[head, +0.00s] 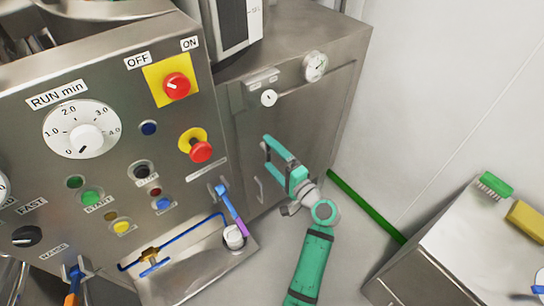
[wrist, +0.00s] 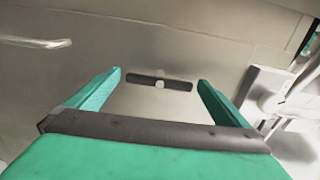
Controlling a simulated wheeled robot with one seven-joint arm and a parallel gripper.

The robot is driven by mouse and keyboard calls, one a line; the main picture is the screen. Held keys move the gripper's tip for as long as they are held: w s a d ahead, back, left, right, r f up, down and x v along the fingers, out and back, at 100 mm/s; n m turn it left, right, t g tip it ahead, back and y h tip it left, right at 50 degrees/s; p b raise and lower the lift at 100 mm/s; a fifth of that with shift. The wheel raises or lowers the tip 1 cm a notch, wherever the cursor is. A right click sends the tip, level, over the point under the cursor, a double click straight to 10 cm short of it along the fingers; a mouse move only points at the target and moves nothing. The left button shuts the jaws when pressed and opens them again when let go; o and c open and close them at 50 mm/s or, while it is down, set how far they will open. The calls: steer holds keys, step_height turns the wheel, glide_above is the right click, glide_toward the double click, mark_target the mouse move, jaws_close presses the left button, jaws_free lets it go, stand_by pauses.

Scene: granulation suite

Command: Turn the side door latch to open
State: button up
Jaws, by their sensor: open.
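The side door (head: 240,135) is a grey metal panel to the right of the control panel. In the wrist view, the latch (wrist: 176,84) is a dark, nearly level bar with a pale round centre on the door face (wrist: 150,45). My gripper (wrist: 160,79) is open, with one green finger on each side of the latch. The fingers look apart from the bar, and nothing is between them but the view of the latch. In the head view, my gripper (head: 277,165) is in front of the door, and I cannot make out the latch there.
A pull handle (head: 259,190) is on the door's lower part; it also shows in the wrist view (wrist: 36,42). A gauge (head: 315,66) and a round lock (head: 269,97) sit above. The control panel (head: 110,115) stands left. A bench (head: 460,240) with brushes is at right.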

steer(key=v, duration=1)
steer(key=shift+s+d, duration=0.2)
steer(key=shift+s, duration=0.15)
steer(key=s+a+f+h, duration=0.2)
steer(key=s+f+h, duration=0.5)
steer(key=f, duration=0.7)
steer(key=s+f+n+g+h, duration=0.15)
steer(key=s+f, duration=0.25)
steer(key=s, duration=0.8)
steer(key=s+a+r+n+t+h, duration=0.1)
steer(key=s+r+n, duration=0.3)
steer(key=s, duration=0.5)
steer(key=s+a+r+n+t+h, duration=0.1)
steer(key=s+a+r+n, duration=0.3)
steer(key=s+r, duration=0.4)
steer(key=shift+s+n, duration=0.55)
steer(key=shift+s, duration=0.25)
steer(key=shift+d, duration=0.1)
steer(key=shift+c, duration=0.6)
